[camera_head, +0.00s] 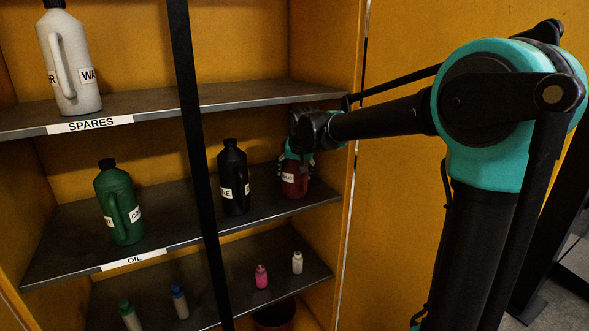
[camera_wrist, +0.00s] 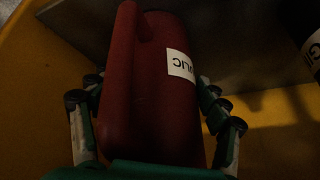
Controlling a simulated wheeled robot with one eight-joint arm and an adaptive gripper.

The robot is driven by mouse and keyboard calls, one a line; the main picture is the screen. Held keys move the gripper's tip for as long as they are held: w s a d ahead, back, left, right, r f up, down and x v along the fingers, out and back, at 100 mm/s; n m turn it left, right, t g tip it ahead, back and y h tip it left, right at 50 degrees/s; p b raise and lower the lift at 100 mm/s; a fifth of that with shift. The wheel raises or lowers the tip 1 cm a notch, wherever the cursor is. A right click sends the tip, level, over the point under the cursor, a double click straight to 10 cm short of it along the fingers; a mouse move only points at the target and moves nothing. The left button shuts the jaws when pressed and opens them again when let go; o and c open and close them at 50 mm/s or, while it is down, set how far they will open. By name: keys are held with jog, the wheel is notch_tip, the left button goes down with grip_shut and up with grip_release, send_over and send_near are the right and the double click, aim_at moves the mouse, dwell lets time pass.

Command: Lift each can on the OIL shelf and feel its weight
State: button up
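The red can (camera_head: 294,178) with a white label stands upright at the right end of the OIL shelf (camera_head: 75,228). My gripper (camera_head: 297,160) is at this can, with fingers on its two sides. In the wrist view the red can (camera_wrist: 150,100) fills the space between the fingers, its label ending in "LIC". Whether the fingers press on it is too dark to tell. No clear gap shows under the can. The black can (camera_head: 234,180) stands left of it, and the green can (camera_head: 119,205) stands further left. Both are upright and apart from my gripper.
A black upright post (camera_head: 196,130) crosses in front of the shelves. The SPARES shelf (camera_head: 30,128) above holds a white can (camera_head: 70,60). The lower shelf (camera_head: 220,300) holds several small bottles. The yellow side wall (camera_head: 335,130) is close to the red can.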

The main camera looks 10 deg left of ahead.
jog(key=c, duration=1.1)
jog(key=shift+r, duration=0.1)
